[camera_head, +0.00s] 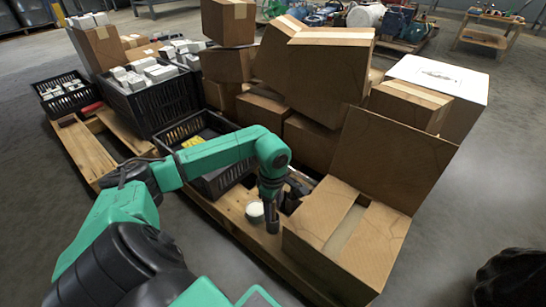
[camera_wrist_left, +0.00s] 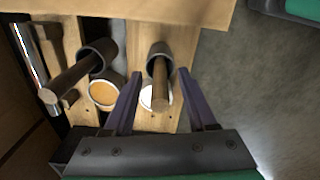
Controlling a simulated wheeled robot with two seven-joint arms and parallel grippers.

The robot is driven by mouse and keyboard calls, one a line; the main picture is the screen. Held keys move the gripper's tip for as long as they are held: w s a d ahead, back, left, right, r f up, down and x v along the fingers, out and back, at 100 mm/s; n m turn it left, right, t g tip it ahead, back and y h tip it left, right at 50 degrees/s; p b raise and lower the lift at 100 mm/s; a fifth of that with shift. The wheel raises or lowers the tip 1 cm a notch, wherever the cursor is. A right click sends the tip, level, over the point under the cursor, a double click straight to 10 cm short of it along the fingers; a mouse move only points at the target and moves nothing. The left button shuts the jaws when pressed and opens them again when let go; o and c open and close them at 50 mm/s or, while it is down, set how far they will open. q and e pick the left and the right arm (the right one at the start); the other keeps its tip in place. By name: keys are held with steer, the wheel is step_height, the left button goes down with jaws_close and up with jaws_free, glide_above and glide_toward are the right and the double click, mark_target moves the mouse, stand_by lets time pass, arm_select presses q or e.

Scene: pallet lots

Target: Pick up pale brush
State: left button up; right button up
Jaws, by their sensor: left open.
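My left gripper (camera_head: 272,226) points down over the front edge of the pallet. In the left wrist view its open fingers (camera_wrist_left: 161,74) stand on either side of a brown wooden handle (camera_wrist_left: 158,92) with a dark round collar. A white round top (camera_wrist_left: 147,98) shows beside and partly behind this handle; it also shows in the head view as a white round thing (camera_head: 255,209) just left of the gripper. I cannot tell for sure which of these is the pale brush. Nothing is visibly gripped. My right gripper is not seen.
A second handled piece (camera_wrist_left: 72,79) and an orange-topped round thing (camera_wrist_left: 104,92) lie left of the fingers. An open cardboard box (camera_head: 350,235) stands close right of the gripper. A black crate (camera_head: 225,178) is at its left, and stacked boxes (camera_head: 315,62) are behind.

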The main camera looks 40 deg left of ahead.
arm_select(q)
steer(key=shift+r, duration=0.15)
jaws_close()
